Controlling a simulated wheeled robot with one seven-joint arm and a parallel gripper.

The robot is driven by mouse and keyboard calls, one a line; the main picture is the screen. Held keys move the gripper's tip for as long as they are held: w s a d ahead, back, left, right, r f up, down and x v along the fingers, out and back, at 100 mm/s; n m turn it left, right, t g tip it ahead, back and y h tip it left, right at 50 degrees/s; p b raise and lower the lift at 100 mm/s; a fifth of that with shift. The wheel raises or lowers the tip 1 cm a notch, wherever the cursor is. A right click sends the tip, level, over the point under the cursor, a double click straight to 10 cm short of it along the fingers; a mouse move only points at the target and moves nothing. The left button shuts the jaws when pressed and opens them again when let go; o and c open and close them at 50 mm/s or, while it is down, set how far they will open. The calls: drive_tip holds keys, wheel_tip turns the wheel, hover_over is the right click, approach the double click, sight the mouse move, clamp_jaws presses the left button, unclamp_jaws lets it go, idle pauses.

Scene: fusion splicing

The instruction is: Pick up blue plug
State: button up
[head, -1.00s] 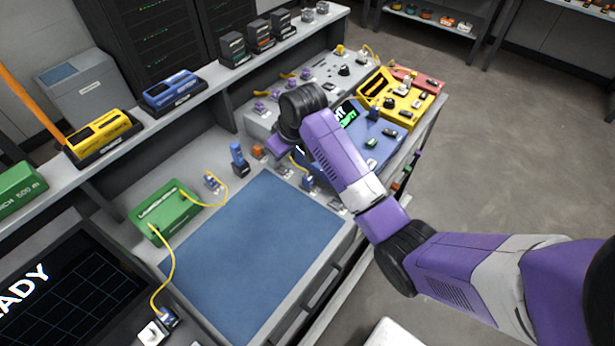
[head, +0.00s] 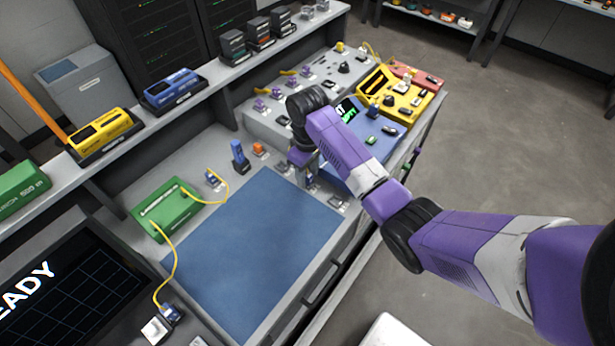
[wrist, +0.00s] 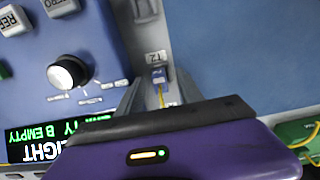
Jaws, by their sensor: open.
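Another blue plug (head: 212,178) with a yellow cable sits behind the mat, and one more (head: 171,313) is at the front left.
A blue device (wrist: 80,30) with a knob and buttons stands close beside the fingers. The blue mat (head: 240,260) is clear. A green box (head: 166,208) with yellow cables lies to its left. A tall blue tool (head: 239,155) and an orange block (head: 258,149) stand behind the mat.

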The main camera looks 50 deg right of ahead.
drive_tip(key=shift+f, duration=0.35)
clamp_jaws()
drive_tip(key=shift+r, duration=0.1)
wheel_tip(320, 180, up, 15)
drive_tip(key=p, duration=0.7)
wheel_tip(320, 180, up, 5)
hover_over(308, 174)
drive_tip(key=shift+a+b, duration=0.1)
drive_tip(key=shift+b, duration=0.35)
